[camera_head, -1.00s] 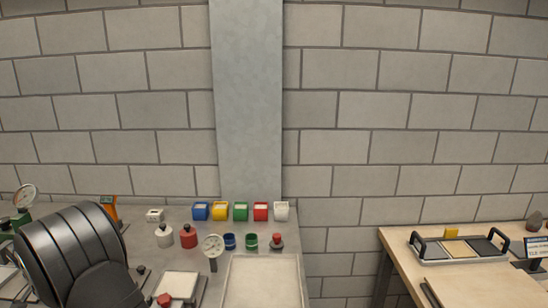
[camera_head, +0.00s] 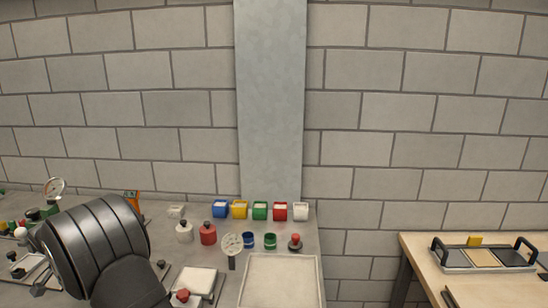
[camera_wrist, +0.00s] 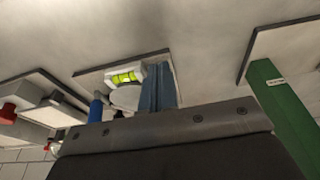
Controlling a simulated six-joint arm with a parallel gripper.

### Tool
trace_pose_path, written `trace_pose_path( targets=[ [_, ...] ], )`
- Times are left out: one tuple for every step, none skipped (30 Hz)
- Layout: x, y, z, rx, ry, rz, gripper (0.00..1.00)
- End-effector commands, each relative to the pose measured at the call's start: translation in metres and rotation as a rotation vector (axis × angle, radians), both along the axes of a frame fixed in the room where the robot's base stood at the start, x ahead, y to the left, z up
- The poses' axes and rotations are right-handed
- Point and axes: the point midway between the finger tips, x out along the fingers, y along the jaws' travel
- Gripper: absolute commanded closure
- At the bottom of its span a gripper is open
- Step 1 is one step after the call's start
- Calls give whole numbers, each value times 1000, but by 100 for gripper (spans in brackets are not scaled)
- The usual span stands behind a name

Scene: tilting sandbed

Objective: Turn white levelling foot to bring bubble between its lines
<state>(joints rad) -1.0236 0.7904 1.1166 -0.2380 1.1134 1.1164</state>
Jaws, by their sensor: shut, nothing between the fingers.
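In the wrist view, a bubble level (camera_wrist: 126,76) with a bright green vial sits in a white housing on a pale plate (camera_wrist: 92,80). Dark lines show on the vial, but the bubble's place between them is too small to tell. A white round part (camera_wrist: 125,98), perhaps the white levelling foot, is beside the level, partly hidden by my gripper. My gripper (camera_wrist: 156,72) is shut and empty, its blue-grey fingers just right of the level and white part. I cannot tell whether they touch. A blue cylinder (camera_wrist: 96,108) stands left of the white part.
A green post (camera_wrist: 280,105) and another plate are at the right of the wrist view. A red knob (camera_wrist: 8,114) is at its left. In the head view, coloured bins (camera_head: 260,210), a gauge (camera_head: 232,243) and a shallow tray (camera_head: 280,283) occupy the bench.

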Motion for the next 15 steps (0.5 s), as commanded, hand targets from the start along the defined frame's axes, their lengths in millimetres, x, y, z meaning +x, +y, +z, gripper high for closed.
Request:
trace_pose_path(
  targets=[
    [0, 0, 7, 2, -1, 0, 100],
    [0, 0, 10, 3, -1, 0, 100],
    [0, 0, 15, 2, -1, 0, 100],
    [0, 0, 19, 2, -1, 0, 100],
    [0, 0, 23, 2, -1, 0, 100],
    [0, 0, 27, 2, -1, 0, 100],
    [0, 0, 30, 1, -1, -1, 100],
    [0, 0, 33, 1, 0, 0, 100],
    [0, 0, 36, 1, 0, 0, 100],
    [0, 0, 37, 1, 0, 0, 100],
    [0, 0, 38, 1, 0, 0, 100],
    [0, 0, 40, 1, 0, 0, 100],
    [0, 0, 40, 0, 0, 1, 100],
    [0, 0, 40, 0, 0, 1, 100],
    [0, 0, 40, 0, 0, 1, 100]
  ],
)
